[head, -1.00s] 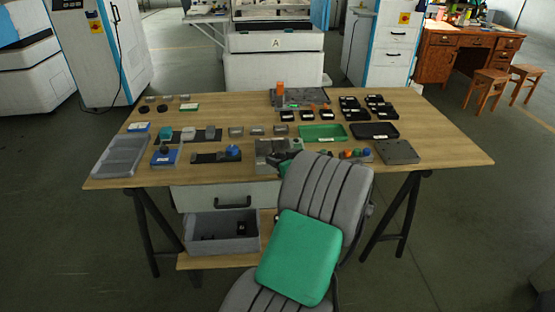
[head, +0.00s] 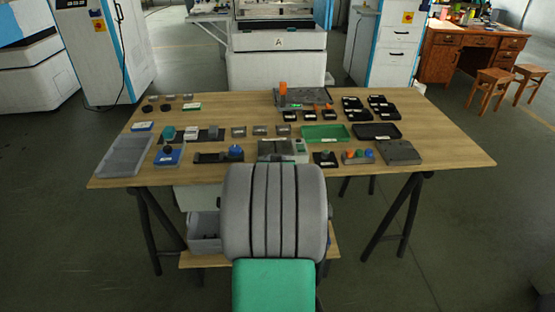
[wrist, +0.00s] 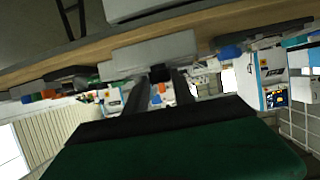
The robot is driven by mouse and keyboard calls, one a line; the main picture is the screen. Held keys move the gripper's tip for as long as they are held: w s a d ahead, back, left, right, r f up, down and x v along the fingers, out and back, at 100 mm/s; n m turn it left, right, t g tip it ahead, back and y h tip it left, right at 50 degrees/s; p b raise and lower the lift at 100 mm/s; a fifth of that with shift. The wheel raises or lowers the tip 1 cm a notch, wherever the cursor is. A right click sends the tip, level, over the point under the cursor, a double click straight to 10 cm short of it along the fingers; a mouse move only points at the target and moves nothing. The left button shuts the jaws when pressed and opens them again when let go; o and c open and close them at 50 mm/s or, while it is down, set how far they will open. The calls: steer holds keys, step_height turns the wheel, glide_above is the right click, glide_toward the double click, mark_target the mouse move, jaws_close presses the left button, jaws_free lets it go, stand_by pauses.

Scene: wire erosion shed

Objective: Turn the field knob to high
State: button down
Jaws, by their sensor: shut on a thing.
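A grey box-shaped unit (head: 275,149) stands at the middle of the table's near edge. In the wrist view, which is turned over, a grey unit (wrist: 150,54) shows ahead of my gripper with a small black knob (wrist: 160,72) on its face. I take this to be the field knob; no marking on it can be read. My gripper (wrist: 161,78) has its two dark fingers on either side of the knob, shut on it. In the head view, my grey and green arm hides the gripper and the knob. The knob's setting cannot be made out.
The wooden table (head: 455,150) carries several small parts. A grey tray (head: 123,156) is at left, a green tray (head: 326,134) and a dark grey block (head: 400,152) at right. A grey bin (head: 203,232) sits below. The table's right end is clear.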

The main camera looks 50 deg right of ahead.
steer(key=shift+w+a+m+g+h+b, duration=0.15)
steer(key=shift+w+m+g+h+b, duration=0.15)
steer(key=shift+m+g+h+b, duration=0.35)
steer(key=shift+m+g, duration=0.45)
steer(key=c, duration=1.1)
jaws_free()
steer(key=shift+o, duration=0.2)
steer(key=v, duration=0.7)
steer(key=shift+a+r, duration=0.2)
steer(key=shift+a, duration=0.15)
